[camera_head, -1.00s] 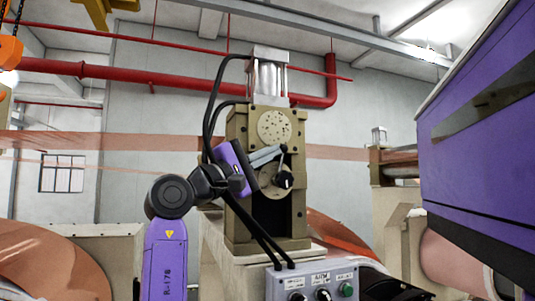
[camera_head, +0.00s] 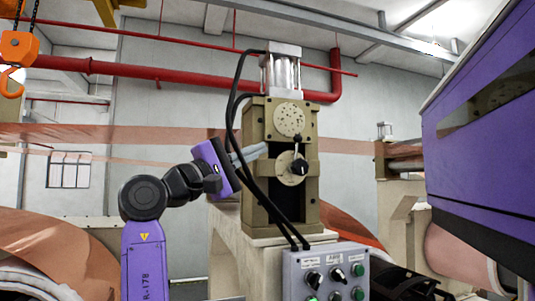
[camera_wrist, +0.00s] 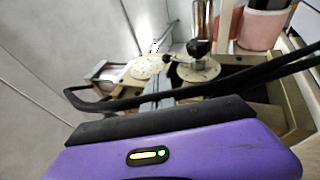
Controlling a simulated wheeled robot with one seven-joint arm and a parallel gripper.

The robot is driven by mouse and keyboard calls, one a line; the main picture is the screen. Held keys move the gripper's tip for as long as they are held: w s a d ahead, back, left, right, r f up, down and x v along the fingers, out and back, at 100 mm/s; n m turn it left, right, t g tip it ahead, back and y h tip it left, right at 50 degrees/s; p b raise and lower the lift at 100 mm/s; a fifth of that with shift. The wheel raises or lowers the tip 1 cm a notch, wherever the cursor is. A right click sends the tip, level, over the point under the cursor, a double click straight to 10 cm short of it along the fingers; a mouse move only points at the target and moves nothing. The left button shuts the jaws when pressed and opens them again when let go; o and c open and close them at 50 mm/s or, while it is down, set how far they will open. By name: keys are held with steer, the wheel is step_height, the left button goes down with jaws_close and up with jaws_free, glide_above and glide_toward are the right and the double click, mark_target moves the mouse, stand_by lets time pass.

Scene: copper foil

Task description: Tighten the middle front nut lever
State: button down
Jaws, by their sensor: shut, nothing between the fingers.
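The nut lever (camera_head: 298,164) is a black knob with a short arm pointing up to a small ball, on a round beige disc (camera_head: 286,172) at the front of the brown machine block. It also shows in the wrist view, with its black knob (camera_wrist: 199,47) over the disc (camera_wrist: 190,73) and the lever ball to its left. My gripper (camera_head: 263,150) is shut and empty, just left of the lever and apart from it. In the wrist view, my grey fingers (camera_wrist: 153,88) reach up past black cables, which partly hide the area beside the disc.
A second speckled disc (camera_head: 289,120) sits above the lever, below a metal cylinder (camera_head: 281,72). Black cables (camera_head: 262,195) run down the block's front left to a grey control box (camera_head: 325,272). An orange hook (camera_head: 12,82) hangs at the far left.

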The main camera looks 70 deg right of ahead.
steer(key=v, duration=0.3)
steer(key=b+v, duration=0.1)
steer(key=shift+w+a+r, duration=0.15)
steer(key=shift+w+a, duration=0.1)
steer(key=shift+a, duration=0.05)
steer(key=r+t+b, duration=0.1)
steer(key=s+a+t+y, duration=0.1)
steer(key=t, duration=0.1)
steer(key=s+r+t+b, duration=0.1)
steer(key=shift+s+a+r+n+y+b, duration=0.2)
steer(key=shift+a+r+n+y+b, duration=0.1)
steer(key=shift+a+r+n, duration=0.1)
stand_by(0.3)
steer(key=p, duration=0.4)
glide_toward(295, 139)
steer(key=x, duration=0.5)
steer(key=shift+s+d+r, duration=0.15)
steer(key=shift+s, duration=0.05)
steer(key=shift+s+d+p, duration=0.25)
steer(key=shift+d+p, duration=0.1)
steer(key=shift+d, duration=0.35)
